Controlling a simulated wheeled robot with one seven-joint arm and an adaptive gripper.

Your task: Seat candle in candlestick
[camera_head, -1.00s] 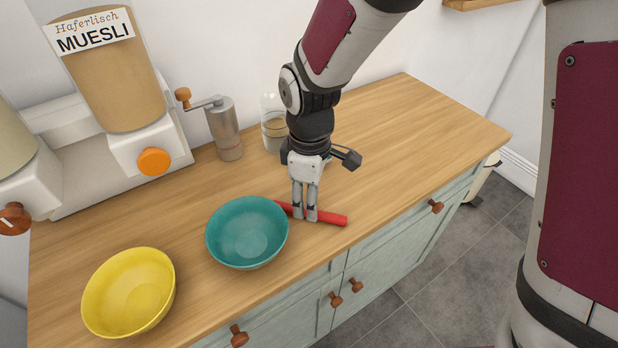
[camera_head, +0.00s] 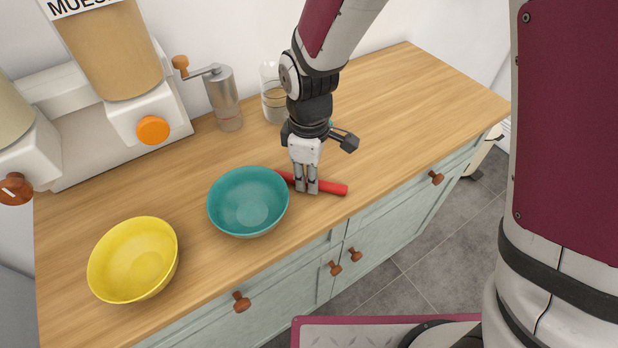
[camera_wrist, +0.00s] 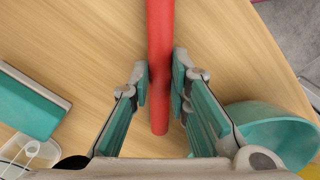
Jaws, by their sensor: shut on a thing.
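A red candle (camera_head: 330,188) lies on the wooden worktop, just right of the teal bowl, whose rim overlaps its left end in the head view. My gripper (camera_head: 306,190) points down with its fingers shut on the candle near worktop level. In the wrist view the candle (camera_wrist: 160,50) runs between the two finger pads (camera_wrist: 160,80), its near end sticking out toward the palm. I cannot make out a candlestick in either view.
A teal bowl (camera_head: 247,228) and a yellow bowl (camera_head: 135,292) stand left of my gripper. A grinder (camera_head: 224,98), glass jar (camera_head: 272,92) and muesli dispenser (camera_head: 115,60) stand behind. The wrist view shows a teal block (camera_wrist: 28,104). The worktop's right end is clear.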

